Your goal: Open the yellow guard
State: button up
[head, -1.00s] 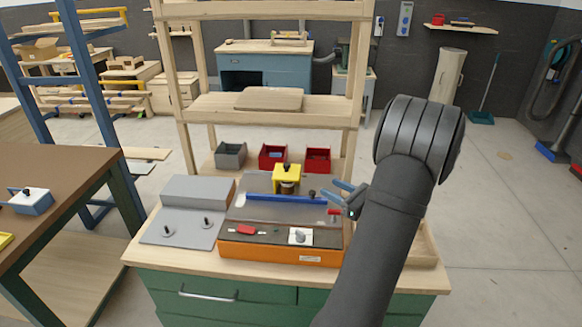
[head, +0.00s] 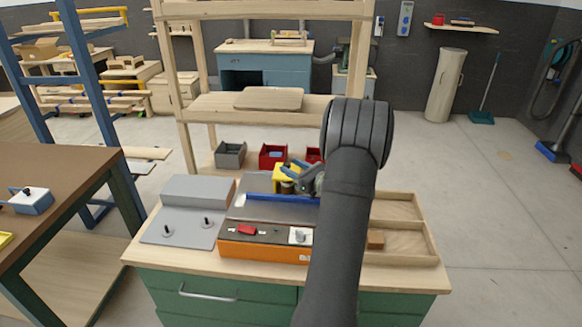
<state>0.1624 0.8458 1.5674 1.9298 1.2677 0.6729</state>
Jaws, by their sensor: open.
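The yellow guard (head: 282,184) stands at the back of the grey and orange machine (head: 262,254), over a round metallic part. A blue fence bar (head: 270,197) runs across the machine in front of it. My gripper (head: 294,172) is open, its blue-grey fingers at the guard's upper right side and overlapping it in the picture. I cannot tell whether they touch it. My arm hides the right end of the machine and part of the fence.
A grey box (head: 197,190) and a grey plate (head: 180,229) with two black knobs lie left of the machine. A wooden tray (head: 403,258) lies to the right. Small red bins (head: 272,156) and a grey bin (head: 230,154) stand behind. A wooden shelf (head: 225,107) rises above the bench's rear.

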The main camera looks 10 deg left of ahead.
jog(key=shift+w+a, duration=0.35)
jog(key=shift+a, duration=0.15)
grip_shut()
jog(key=a, duration=0.9)
jog(key=shift+a, duration=0.35)
grip_release()
